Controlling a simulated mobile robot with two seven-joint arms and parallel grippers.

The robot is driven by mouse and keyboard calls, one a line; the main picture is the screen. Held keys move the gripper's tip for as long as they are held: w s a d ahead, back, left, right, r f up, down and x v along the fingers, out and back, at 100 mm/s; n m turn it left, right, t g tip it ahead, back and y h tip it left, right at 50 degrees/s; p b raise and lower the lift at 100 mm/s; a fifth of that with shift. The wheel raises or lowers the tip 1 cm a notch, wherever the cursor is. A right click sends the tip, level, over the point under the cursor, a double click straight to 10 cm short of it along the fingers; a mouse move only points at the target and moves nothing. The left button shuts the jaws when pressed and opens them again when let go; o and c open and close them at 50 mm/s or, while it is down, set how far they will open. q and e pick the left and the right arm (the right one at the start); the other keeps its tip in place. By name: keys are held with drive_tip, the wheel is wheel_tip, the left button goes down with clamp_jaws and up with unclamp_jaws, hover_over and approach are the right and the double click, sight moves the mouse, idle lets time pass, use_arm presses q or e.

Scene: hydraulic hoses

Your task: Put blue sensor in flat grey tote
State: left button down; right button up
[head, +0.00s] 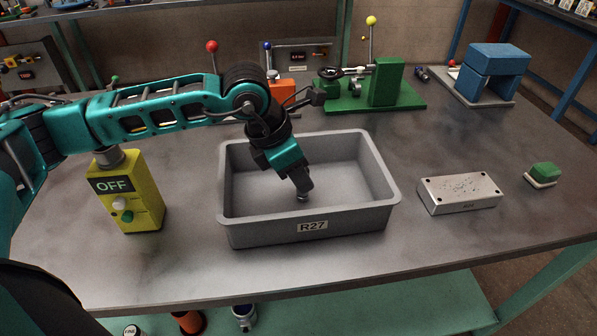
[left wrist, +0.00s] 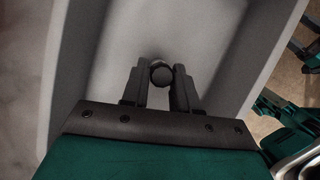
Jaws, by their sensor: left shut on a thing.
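The flat grey tote (head: 262,232), labelled R27, stands in the middle of the bench, open at the top. My left gripper (head: 303,193) points down inside it, above its floor. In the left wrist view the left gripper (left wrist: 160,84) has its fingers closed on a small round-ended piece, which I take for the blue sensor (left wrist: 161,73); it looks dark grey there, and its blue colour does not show. In the head view the fingers mostly hide it, and I cannot tell whether it touches the tote floor. My right gripper is not in view.
A yellow OFF switch box (head: 129,200) stands left of the tote. A metal block (head: 459,193) and a small green-topped piece (head: 542,174) lie to the right. A green vise fixture (head: 385,85) and a blue block (head: 495,68) stand at the back.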

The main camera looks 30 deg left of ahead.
use_arm(q)
drive_tip(key=shift+f+b, duration=0.25)
drive_tip(key=shift+b, duration=0.05)
drive_tip(key=c, duration=0.9)
unclamp_jaws()
drive_tip(key=shift+r, duration=0.1)
drive_tip(key=shift+o, duration=0.2)
drive_tip(key=shift+r+p, duration=0.35)
drive_tip(key=shift+r, duration=0.1)
drive_tip(key=v, duration=1.1)
drive_tip(key=shift+s+r, duration=0.15)
drive_tip(key=shift+a, duration=0.1)
